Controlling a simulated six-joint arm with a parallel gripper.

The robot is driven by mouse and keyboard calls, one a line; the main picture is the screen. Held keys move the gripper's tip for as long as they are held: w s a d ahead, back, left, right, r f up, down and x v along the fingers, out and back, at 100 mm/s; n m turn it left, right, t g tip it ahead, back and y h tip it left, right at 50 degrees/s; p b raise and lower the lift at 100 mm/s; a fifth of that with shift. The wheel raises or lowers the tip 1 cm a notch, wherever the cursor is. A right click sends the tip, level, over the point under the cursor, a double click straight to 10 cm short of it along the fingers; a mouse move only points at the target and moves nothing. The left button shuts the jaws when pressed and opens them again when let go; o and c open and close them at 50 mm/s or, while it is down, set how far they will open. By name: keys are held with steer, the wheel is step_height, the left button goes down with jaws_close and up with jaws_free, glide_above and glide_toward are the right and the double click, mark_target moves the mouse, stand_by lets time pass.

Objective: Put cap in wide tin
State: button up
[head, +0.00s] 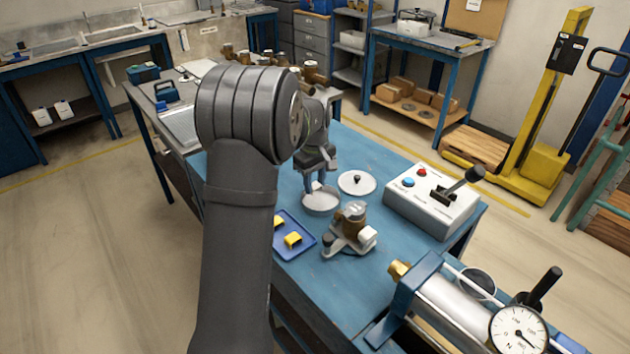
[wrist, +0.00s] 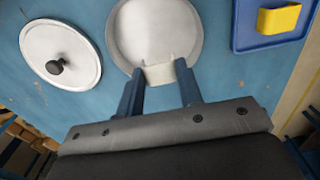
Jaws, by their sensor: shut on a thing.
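A pale, blocky piece, which I take as the cap (wrist: 158,74), is between the two blue fingertips of my gripper (wrist: 158,82) in the wrist view. My gripper is shut on it. The wide tin (wrist: 155,30) is a round, pale, shallow dish with its mouth up. The cap overlaps the tin's near rim in this view; I cannot tell how high above it or whether they touch. In the head view my gripper (head: 319,182) is over the tin (head: 321,203), and the cap is hard to make out there.
A round white lid (head: 357,182) with a black knob lies right of the tin. A blue tray (head: 300,249) with yellow pieces (head: 292,240) stands in front. A metal valve fitting (head: 347,228) and a grey control box (head: 431,201) with a lever are on the blue bench (head: 400,165).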

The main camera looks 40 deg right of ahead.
steer(key=shift+f, duration=0.5)
stand_by(0.5)
steer(key=o, duration=1.1)
steer(key=shift+r, duration=3.55)
steer(key=shift+f, duration=0.1)
step_height(320, 180, down, 7)
steer(key=shift+r, duration=0.1)
